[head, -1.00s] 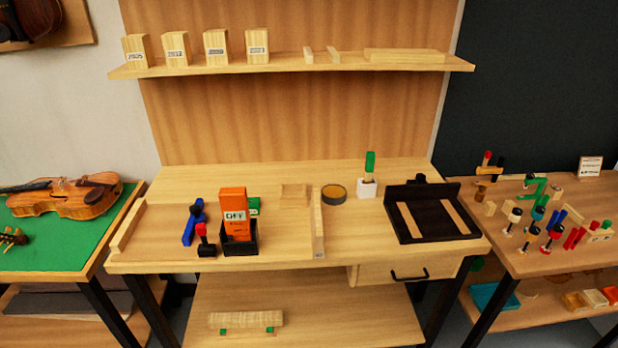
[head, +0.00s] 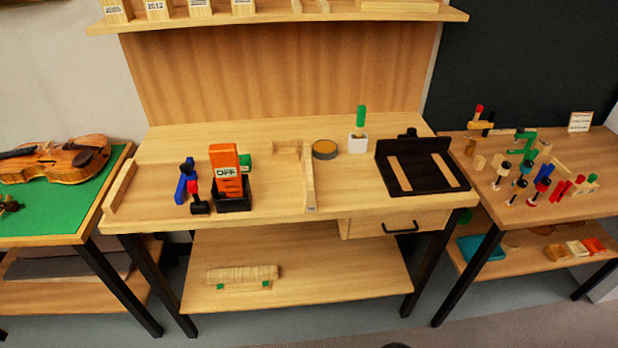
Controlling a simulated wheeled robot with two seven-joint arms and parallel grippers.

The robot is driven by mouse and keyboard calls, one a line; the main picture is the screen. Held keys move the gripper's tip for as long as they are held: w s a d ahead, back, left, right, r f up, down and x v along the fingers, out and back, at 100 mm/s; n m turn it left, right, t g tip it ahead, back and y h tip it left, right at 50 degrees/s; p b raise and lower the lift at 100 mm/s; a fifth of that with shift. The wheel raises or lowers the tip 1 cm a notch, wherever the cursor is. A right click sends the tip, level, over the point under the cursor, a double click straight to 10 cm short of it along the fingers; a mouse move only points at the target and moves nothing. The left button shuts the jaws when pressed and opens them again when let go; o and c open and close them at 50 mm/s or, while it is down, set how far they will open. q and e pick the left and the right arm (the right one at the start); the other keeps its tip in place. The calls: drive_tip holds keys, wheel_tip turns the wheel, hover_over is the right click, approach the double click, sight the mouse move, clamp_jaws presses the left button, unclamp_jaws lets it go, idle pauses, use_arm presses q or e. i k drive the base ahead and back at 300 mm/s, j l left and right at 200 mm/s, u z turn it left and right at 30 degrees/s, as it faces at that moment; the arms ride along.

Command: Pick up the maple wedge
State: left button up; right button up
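No piece is clearly marked as the maple wedge, and I cannot tell for sure which one it is. A pale, striped wood billet (head: 242,274) lies on two small green-ended supports on the bench's lower shelf (head: 330,268). Several pale wooden blocks with dated labels, one of them reading 2012 (head: 157,9), stand on the wall shelf, cut off by the top edge of the head view. Neither of my grippers is in view.
The workbench (head: 300,208) holds an orange OFF sign (head: 225,172), a red-handled tool (head: 197,200), a round tin (head: 324,149), a green-handled tool (head: 360,118) and a black tray (head: 383,158). A violin (head: 75,160) lies left; clamps crowd the right table (head: 585,155). The lower shelf's right half is clear.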

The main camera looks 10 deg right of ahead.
sight(307, 172)
drive_tip(key=l+z, duration=0.25)
drive_tip(key=l, duration=0.6)
drive_tip(key=i+l+z, duration=0.2)
drive_tip(key=l, duration=0.6)
drive_tip(key=k, duration=0.05)
